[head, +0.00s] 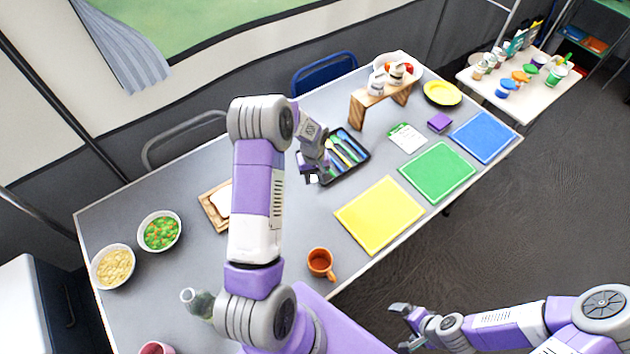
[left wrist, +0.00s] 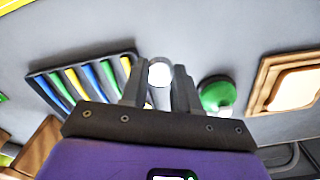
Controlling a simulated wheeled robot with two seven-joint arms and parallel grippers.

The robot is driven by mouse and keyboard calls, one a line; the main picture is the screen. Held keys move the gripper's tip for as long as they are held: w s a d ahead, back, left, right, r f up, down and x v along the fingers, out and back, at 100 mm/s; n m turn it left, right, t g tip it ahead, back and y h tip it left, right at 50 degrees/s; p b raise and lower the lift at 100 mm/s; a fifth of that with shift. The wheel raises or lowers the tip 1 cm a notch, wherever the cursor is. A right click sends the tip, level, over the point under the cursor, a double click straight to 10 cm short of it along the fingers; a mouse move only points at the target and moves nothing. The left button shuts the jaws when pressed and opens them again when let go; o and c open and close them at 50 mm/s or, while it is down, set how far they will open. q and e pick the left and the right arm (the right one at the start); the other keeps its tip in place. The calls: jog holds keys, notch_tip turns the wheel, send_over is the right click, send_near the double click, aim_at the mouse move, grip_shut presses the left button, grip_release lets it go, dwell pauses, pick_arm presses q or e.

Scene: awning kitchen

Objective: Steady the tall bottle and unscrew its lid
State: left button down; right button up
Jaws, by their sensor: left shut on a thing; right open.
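My left gripper (head: 313,174) is over the table beside the black cutlery tray. In the left wrist view, its fingers (left wrist: 160,80) are shut on a pale, round-topped thing (left wrist: 160,72), seemingly the tall bottle with its lid end showing. The fingers hide most of its body, and the head view barely shows it. My right gripper (head: 400,326) is open and empty, low at the front, off the table and well away from the left one.
The cutlery tray (head: 359,164) is close to the left gripper. A green round thing (left wrist: 217,93) and a wooden board (left wrist: 290,80) show in the wrist view. An orange mug (head: 320,262), a glass bottle (head: 199,303) and a yellow mat (head: 379,215) are nearer the front.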

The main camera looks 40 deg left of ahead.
aim_at(314, 193)
pick_arm(q)
notch_tip(314, 193, down, 7)
jog(key=shift+f+b, duration=0.1)
jog(key=shift+b, duration=0.25)
jog(key=shift+f, duration=0.15)
jog(key=c, duration=1.1)
grip_release()
